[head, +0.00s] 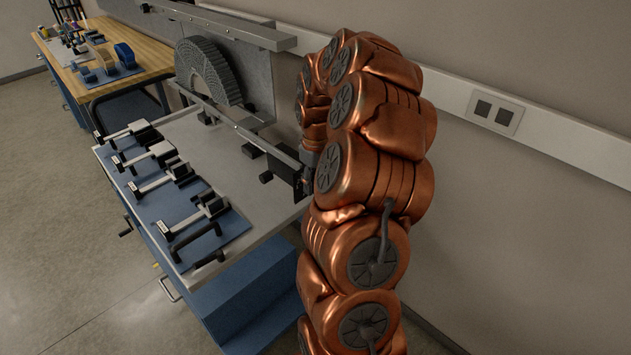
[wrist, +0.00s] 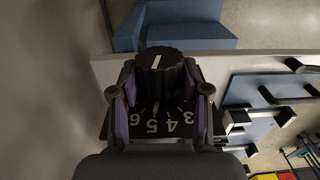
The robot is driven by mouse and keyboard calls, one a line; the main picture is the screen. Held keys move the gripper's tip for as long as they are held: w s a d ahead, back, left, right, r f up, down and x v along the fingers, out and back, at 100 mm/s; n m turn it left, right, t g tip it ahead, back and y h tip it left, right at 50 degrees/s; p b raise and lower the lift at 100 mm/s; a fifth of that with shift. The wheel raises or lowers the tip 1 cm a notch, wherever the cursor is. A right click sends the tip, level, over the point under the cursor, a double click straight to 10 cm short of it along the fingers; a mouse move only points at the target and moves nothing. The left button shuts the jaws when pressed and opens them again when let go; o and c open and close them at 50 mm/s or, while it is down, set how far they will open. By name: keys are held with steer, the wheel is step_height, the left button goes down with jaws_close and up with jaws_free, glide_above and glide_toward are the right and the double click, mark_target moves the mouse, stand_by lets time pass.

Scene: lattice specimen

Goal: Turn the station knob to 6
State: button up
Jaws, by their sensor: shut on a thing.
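The station knob (wrist: 160,75) is black and ridged, with a white line on its face, in the upper middle of the wrist view. The line runs nearly up and down, its lower end leaning slightly left. Below the knob, a dark dial plate (wrist: 160,130) shows white numerals 6, 5, 4 and 3 from left to right. The rest of the scale is hidden. I cannot tell which number the line marks. My gripper (wrist: 160,90) is shut on the knob, one finger on each side. In the head view my copper arm hides the gripper and knob.
The grey bench (head: 262,200) holds a blue mat (head: 222,232) with several clamp-like tools. A half-round grey lattice piece (head: 210,70) stands behind under a rail. A wooden bench (head: 140,57) is at the back left. A wall (head: 560,170) runs close on the right.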

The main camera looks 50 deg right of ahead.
steer(key=shift+y, duration=0.3)
steer(key=shift+c, duration=0.2)
steer(key=shift+w+d+y+b, duration=0.15)
steer(key=shift+y+b, duration=0.15)
steer(key=shift+y, duration=0.2)
steer(key=shift+d+f+y+b, duration=0.15)
steer(key=shift+y+b, duration=0.45)
steer(key=shift+y, duration=1)
steer(key=o, duration=1.1)
steer(key=shift+o, duration=0.2)
steer(key=v, duration=0.7)
steer(key=shift+s+r, duration=0.2)
steer(key=shift+r, duration=0.15)
